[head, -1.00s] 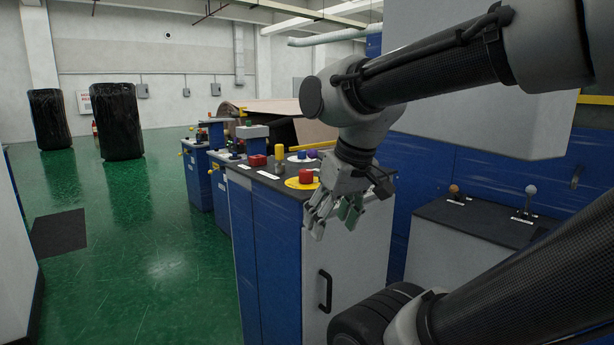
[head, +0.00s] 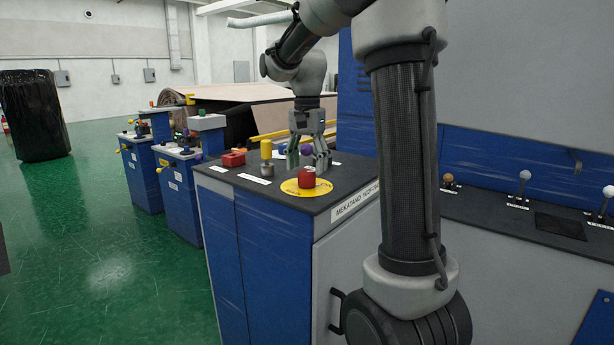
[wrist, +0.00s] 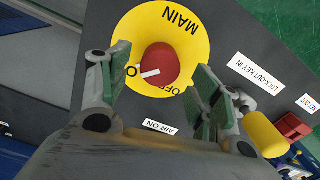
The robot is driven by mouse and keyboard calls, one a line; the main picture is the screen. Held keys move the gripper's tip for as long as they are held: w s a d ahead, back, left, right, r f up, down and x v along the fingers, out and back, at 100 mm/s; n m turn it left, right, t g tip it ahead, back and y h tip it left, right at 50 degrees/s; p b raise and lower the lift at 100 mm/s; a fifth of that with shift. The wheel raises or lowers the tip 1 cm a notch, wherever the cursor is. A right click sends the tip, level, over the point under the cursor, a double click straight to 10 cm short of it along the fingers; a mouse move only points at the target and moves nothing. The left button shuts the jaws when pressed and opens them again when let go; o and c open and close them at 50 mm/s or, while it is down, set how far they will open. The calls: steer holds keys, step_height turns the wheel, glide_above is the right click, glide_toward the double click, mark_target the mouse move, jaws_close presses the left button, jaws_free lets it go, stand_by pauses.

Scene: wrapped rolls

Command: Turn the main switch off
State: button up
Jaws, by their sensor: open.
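The main switch is a red knob (wrist: 160,63) on a yellow disc (wrist: 150,30) marked MAIN. Its white pointer line faces lower left in the wrist view, towards lettering starting with O that my finger partly hides. OFF lettering is below the knob. In the head view the red knob (head: 307,178) and yellow disc (head: 293,188) sit near the front of the console top. My gripper (head: 307,163) points down over the console just above or behind the knob. In the wrist view its open fingers (wrist: 161,75) stand either side of the knob, with no visible contact.
A yellow knob (head: 266,149), a metal knob (head: 267,169), a red block (head: 233,158) and a purple knob (head: 306,150) share the console top (head: 325,196). Levers (head: 524,177) stand on a panel at right. Green floor (head: 90,230) is open at left.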

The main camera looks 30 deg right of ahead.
mark_target(307, 172)
steer(key=shift+f, duration=1.85)
steer(key=shift+c, duration=0.4)
steer(key=c, duration=0.9)
steer(key=shift+c, duration=0.2)
